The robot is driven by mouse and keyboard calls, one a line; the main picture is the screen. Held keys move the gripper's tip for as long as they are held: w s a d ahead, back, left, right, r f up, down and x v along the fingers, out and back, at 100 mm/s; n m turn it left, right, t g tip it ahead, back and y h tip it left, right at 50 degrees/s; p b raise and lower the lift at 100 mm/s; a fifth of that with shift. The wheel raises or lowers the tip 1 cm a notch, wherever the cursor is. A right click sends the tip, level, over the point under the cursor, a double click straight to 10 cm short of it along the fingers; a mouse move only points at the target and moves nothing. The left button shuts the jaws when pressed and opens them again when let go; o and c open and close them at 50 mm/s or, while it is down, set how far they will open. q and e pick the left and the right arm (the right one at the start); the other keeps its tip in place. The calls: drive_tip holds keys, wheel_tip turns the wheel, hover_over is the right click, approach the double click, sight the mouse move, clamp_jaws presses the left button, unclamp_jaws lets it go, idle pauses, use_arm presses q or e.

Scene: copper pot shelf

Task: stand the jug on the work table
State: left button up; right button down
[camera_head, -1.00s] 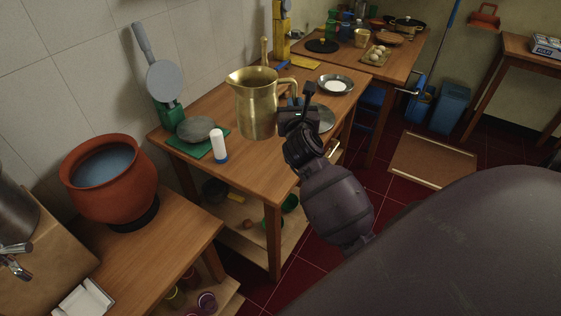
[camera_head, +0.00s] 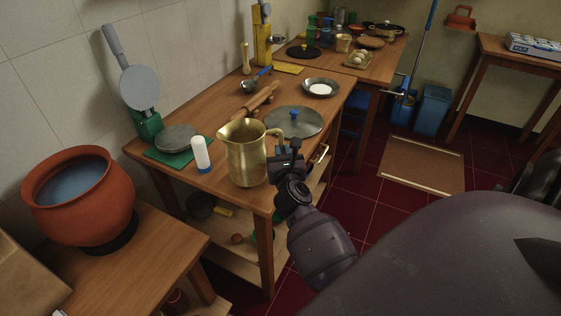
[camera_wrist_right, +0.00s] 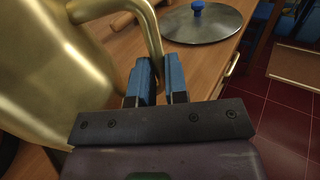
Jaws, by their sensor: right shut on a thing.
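The brass jug (camera_head: 245,155) is upright over the near right part of the work table (camera_head: 185,113) in the head view, close to the table's edge. I cannot tell whether its base touches the wood. My right gripper (camera_head: 287,150) is at the jug's right side, shut on its handle (camera_head: 273,132). In the right wrist view the jug (camera_wrist_right: 50,70) fills the left side, and the blue fingers (camera_wrist_right: 157,80) of the right gripper close around the lower end of the handle (camera_wrist_right: 152,35). My left gripper is not in view.
Behind the jug lie a metal lid with a blue knob (camera_head: 294,121), a rolling pin (camera_head: 258,101) and a ladle (camera_head: 250,86). A white bottle (camera_head: 201,154) and a green press (camera_head: 165,147) stand to its left. A clay pot (camera_head: 80,200) stands on the nearer table.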

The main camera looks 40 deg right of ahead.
wheel_tip(320, 180, down, 3)
drive_tip(key=shift+r+b, duration=0.1)
drive_tip(key=shift+b, duration=0.35)
drive_tip(key=shift+r, duration=0.25)
drive_tip(key=shift+f, duration=0.25)
drive_tip(key=c, duration=1.2)
unclamp_jaws()
drive_tip(key=shift+o, duration=0.3)
drive_tip(key=shift+r, duration=0.2)
